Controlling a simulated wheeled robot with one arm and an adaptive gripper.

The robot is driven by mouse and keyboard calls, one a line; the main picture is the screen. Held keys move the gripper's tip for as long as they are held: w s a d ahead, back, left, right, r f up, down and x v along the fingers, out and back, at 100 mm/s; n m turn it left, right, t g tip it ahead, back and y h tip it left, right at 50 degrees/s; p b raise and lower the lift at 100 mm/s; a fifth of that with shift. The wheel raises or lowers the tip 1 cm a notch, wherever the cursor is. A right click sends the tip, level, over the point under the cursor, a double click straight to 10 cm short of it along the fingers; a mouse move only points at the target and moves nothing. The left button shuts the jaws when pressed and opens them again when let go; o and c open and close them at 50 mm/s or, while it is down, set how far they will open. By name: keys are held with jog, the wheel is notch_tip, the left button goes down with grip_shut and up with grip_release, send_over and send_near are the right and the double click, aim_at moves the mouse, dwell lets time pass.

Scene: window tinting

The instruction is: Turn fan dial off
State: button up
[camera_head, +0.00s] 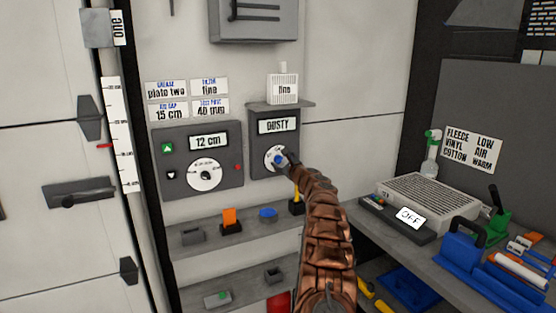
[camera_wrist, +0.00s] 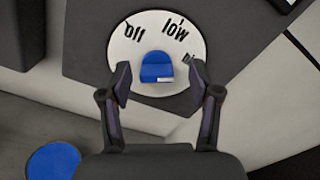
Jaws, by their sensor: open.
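The fan dial (camera_wrist: 140,92) is a white disc marked "off", "low" and a partly hidden "hi". A blue knob (camera_wrist: 156,67) sits at its middle, with a short pale mark on its lower edge. In the head view the dial (camera_head: 269,153) is on a dark panel below a "DUSTY" display (camera_head: 278,126). My gripper (camera_wrist: 160,78) is open, with one finger on each side of the knob and a visible gap to it on both sides. The right finger covers part of "hi". In the head view my gripper (camera_head: 287,162) partly covers the dial.
Left of the dial is a "12 cm" panel (camera_head: 228,165) with its own dial. Below, a shelf (camera_head: 250,232) holds an orange item (camera_head: 231,217) and a blue round item (camera_head: 268,213). A bench at right holds a grille unit (camera_head: 428,198) and an "OFF" sign (camera_head: 410,217).

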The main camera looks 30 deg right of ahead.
jog(key=shift+w+f, duration=0.1)
jog(key=shift+w, duration=0.15)
jog(key=shift+w+p, duration=0.35)
jog(key=shift+w, duration=0.05)
jog(key=shift+a, duration=0.1)
